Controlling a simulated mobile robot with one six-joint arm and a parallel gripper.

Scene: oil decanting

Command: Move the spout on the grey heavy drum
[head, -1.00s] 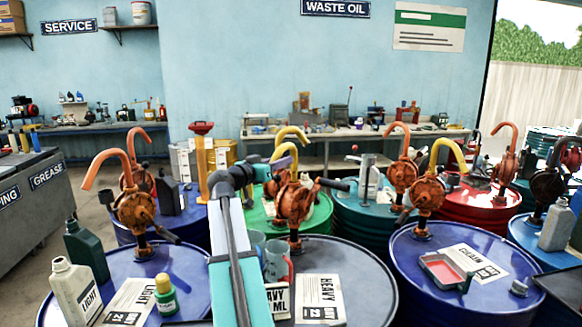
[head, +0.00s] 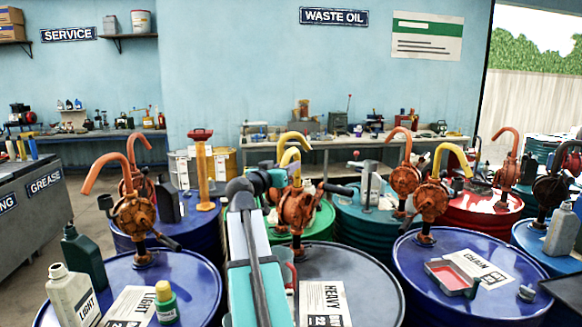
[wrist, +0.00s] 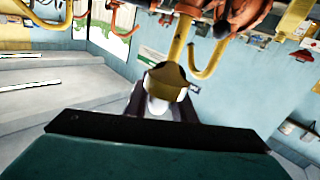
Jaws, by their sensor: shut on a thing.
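The grey drum (head: 345,262) with the HEAVY label (head: 322,303) stands at front centre in the head view. Its orange rotary pump (head: 297,210) carries a yellow curved spout (head: 291,153). My gripper (head: 272,181) is left of the pump, at the spout's free end. In the wrist view, the yellow spout (wrist: 179,45) comes down between my gripper's jaws (wrist: 165,97), which are shut on its end. The jaws hide part of that end. In the head view, my arm covers the left part of the drum top.
A mug with a red handle (head: 291,270) is mostly hidden behind my arm. The blue LIGHT drum (head: 190,275) with an orange-spouted pump stands left. A second yellow spout (head: 296,136) arches behind.

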